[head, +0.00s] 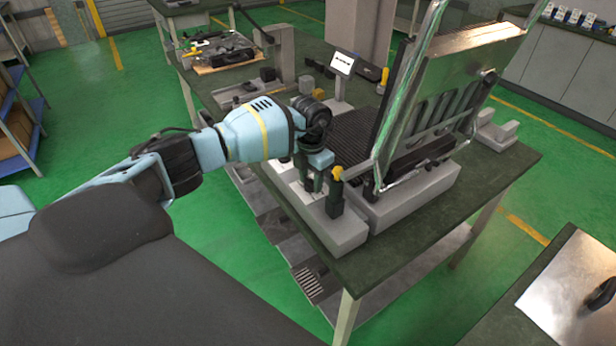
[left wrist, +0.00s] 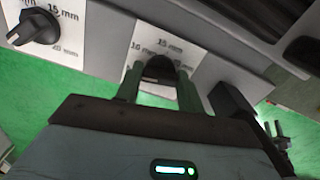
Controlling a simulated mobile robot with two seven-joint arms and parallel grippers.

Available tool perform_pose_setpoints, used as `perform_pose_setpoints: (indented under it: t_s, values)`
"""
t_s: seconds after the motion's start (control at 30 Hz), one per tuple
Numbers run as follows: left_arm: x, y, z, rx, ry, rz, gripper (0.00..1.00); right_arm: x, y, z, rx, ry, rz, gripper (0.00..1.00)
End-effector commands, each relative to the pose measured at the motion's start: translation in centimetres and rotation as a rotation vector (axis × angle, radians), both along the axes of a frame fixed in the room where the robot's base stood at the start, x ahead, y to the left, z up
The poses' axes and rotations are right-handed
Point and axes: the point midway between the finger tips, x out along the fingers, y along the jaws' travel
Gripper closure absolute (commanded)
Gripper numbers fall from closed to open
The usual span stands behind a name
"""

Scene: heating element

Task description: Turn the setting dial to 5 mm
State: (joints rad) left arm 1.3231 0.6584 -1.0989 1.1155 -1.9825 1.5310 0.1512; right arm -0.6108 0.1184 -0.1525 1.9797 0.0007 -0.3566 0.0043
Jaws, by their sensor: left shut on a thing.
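My left gripper (head: 312,184) points down at the front edge of the grey machine base. In the left wrist view its two fingers (left wrist: 160,88) are shut on a black setting dial (left wrist: 160,68). The dial sits on a white scale plate (left wrist: 186,52) marked 15 mm at the top; another marking at its left is hard to read. The fingers hide the dial's pointer and the lower scale, so I cannot tell its setting. A second black dial (left wrist: 38,28) on another white plate (left wrist: 66,12) with mm markings is at the upper left. My right gripper is not in view.
A black post with a yellow top (head: 336,192) stands close right of my left gripper. The machine (head: 420,160) with a raised, glass-edged panel (head: 460,75) is behind it. A small screen (head: 343,64) stands farther back. Green floor (head: 215,250) lies left of the table.

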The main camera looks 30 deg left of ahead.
Motion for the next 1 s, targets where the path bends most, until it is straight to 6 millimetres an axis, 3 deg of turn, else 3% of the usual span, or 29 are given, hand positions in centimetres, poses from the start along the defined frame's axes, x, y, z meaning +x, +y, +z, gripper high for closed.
perform_pose_setpoints:
  t_s: [0.5, 1.0]
  values:
    - [0.0, -0.1, 0.2, 0.0, -0.002, 0.317, 0.85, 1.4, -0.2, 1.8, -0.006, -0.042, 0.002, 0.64]
    - [0.0, 0.0, 0.0, 0.0, 0.0, 0.37, 0.85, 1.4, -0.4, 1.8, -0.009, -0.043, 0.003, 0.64]
